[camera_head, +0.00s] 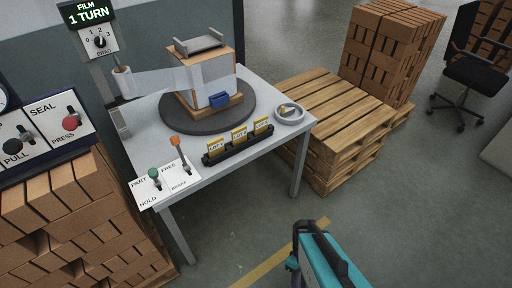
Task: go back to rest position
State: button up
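A teal and black part of my own arm rises from the bottom edge, right of centre, in front of the table. I see no gripper fingers in this view. The white table (275,151) stands at centre left. On it a dark round turntable (177,116) bears a small stack wrapped in clear film (212,83), with a grey bracket-like piece on top and a blue block (219,100) at its front. The film runs left to a roll (123,82) on a post. My arm part is apart from the table.
A rack of yellow tags (238,143), a round dish (288,114) and a panel with green and orange levers (163,179) are on the table. Pallets (340,115) and brick stacks (385,55) stand right, more bricks (85,225) left. Floor at lower right is clear.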

jog(key=m, duration=0.4)
jog(key=m+t, duration=0.1)
jog(key=m, duration=0.3)
jog(key=shift+w+d+r, duration=0.15)
dwell(1.5)
